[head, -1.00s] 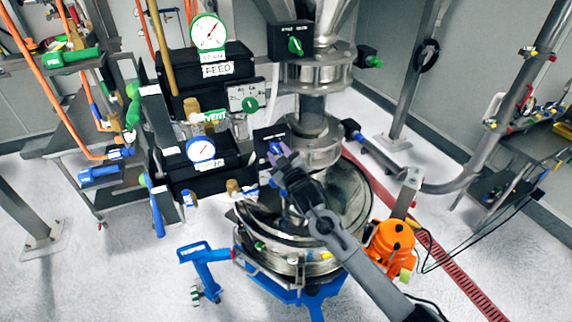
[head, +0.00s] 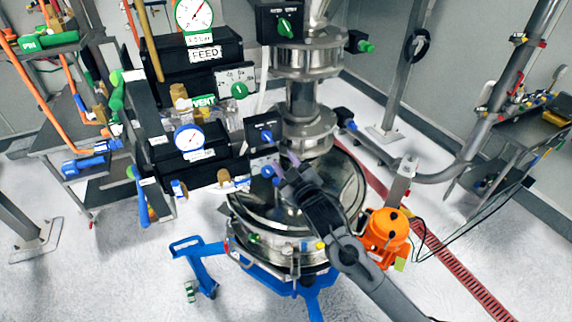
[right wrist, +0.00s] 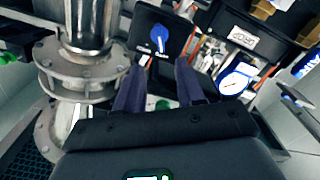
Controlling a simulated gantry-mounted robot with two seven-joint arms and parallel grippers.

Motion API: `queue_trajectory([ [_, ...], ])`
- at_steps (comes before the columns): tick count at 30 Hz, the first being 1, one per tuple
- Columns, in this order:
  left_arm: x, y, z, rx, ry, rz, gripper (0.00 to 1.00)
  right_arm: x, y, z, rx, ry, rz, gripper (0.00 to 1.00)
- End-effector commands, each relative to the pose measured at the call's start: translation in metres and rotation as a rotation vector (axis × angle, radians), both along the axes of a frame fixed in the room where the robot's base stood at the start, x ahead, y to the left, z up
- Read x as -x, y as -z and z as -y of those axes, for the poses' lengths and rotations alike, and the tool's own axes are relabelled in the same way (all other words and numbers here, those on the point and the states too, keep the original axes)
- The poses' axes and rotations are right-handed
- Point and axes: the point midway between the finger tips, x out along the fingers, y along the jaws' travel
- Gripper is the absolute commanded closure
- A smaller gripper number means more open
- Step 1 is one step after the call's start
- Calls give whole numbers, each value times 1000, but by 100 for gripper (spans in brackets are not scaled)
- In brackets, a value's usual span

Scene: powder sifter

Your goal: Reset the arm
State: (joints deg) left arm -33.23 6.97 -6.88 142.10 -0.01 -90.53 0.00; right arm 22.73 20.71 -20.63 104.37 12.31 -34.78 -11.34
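My right gripper (head: 284,168) is in front of the sifter, over the rim of its round steel body (head: 262,208). In the right wrist view its two dark fingers (right wrist: 160,75) stand apart with nothing between them. Beyond the fingertips is a black box with a blue knob (right wrist: 158,38); this knob also shows in the head view (head: 266,136), just above and left of the gripper. The gripper looks apart from it. My right arm hides part of the sifter's right side. My left gripper is not in view.
A black box with a green knob (head: 284,27) sits higher up the steel column (head: 300,98). Gauges and valves crowd the left, including a blue-rimmed gauge (head: 189,138). An orange motor (head: 386,230) stands close to my right arm. The floor at lower left is mostly clear.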

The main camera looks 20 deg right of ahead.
Motion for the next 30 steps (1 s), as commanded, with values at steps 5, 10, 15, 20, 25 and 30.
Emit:
queue_trajectory([
  [5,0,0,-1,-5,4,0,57,0,0,0,0,0,0,62],
  [10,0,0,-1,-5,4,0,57,0,0,0,0,0,0,62],
  [15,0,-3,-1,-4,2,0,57,4,15,0,0,-1,-28,62],
  [20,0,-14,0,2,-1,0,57,25,72,-4,-19,-1,-135,62],
  [25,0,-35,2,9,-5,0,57,91,144,-16,-92,-6,-302,62],
  [30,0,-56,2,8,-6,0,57,188,195,-24,-186,17,-552,62],
])
